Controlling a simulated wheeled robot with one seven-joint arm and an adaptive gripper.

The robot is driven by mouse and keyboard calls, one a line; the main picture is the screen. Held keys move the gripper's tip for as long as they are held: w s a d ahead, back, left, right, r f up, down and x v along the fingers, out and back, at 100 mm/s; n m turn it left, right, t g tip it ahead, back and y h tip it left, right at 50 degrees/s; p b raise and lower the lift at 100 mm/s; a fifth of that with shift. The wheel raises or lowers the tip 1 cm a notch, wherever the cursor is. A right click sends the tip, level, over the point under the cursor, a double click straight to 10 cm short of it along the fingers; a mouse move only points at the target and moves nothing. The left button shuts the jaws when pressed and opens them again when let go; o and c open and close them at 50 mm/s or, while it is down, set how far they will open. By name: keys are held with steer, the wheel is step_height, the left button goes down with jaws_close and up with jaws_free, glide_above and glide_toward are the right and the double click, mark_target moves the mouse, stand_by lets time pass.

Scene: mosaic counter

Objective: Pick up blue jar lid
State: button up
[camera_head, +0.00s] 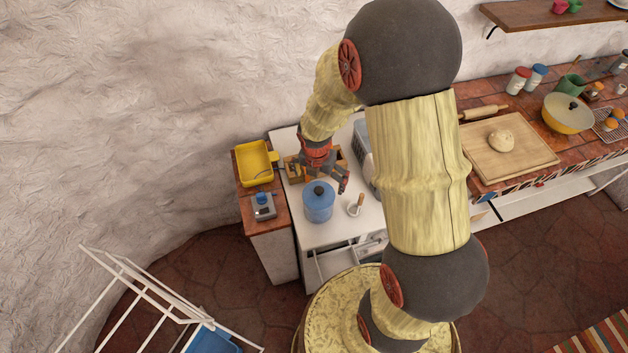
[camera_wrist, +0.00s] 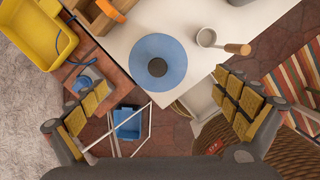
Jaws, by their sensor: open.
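A blue pot or jar (camera_head: 319,207) with a blue lid (camera_head: 319,188) and a dark round knob stands on the white counter. From above, the wrist view shows the blue lid (camera_wrist: 175,77) as a disc with the dark knob at its middle. My gripper (camera_head: 342,182) is beside and above the lid, near its right side in the head view. In the wrist view my gripper (camera_wrist: 161,82) has its fingers wide apart, one on each side, with nothing between the pads. The lid lies ahead of the fingers and looks seated on the jar.
A small pan with a wooden handle (camera_head: 356,205) stands right of the jar. A yellow tray (camera_head: 256,167) and a grey device with a blue top (camera_head: 263,207) are at left. A wooden box (camera_wrist: 97,17) is behind. Another blue-topped jar (camera_head: 536,78) stands far right.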

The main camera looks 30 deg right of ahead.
mark_target(319, 190)
steer(key=f, duration=0.5)
steer(key=w+f+b, duration=0.1)
steer(key=f, duration=0.1)
steer(key=shift+d+f, duration=0.15)
steer(key=shift+f, duration=0.2)
steer(key=shift+s, duration=0.1)
steer(key=c, duration=0.3)
